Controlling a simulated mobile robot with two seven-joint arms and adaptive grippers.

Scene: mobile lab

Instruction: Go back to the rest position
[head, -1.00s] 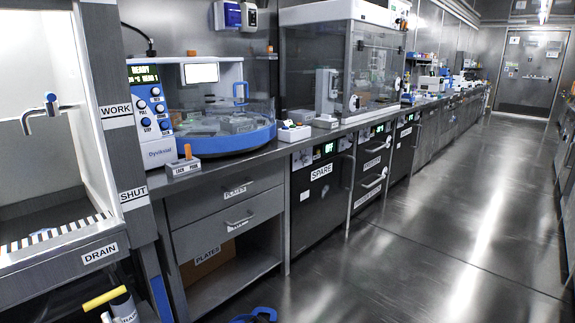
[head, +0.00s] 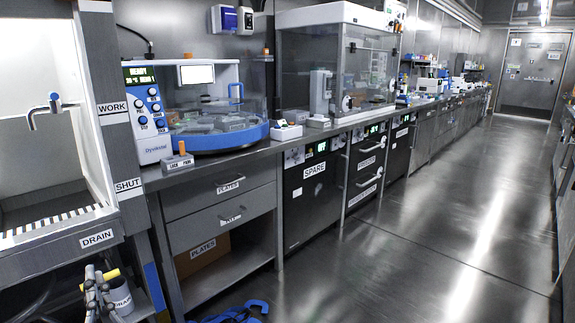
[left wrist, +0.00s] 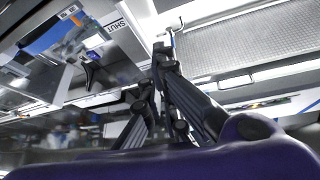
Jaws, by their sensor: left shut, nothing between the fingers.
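My left gripper (head: 92,274) is low at the left of the head view, in front of the space under the sink cabinet. Its dark grey fingers point up and are together, with nothing seen between them. They partly cover a yellow-handled item beside a grey labelled container (head: 121,297). In the left wrist view the fingers of my left gripper (left wrist: 160,72) show close up, over a blurred, tilted background. My right gripper is not in view.
The sink cabinet (head: 97,238) with its DRAIN label is close on the left. The bench with drawers (head: 222,205) and a blue-white centrifuge-like machine (head: 150,118) runs along the left wall. The grey floor (head: 420,240) on the right is clear.

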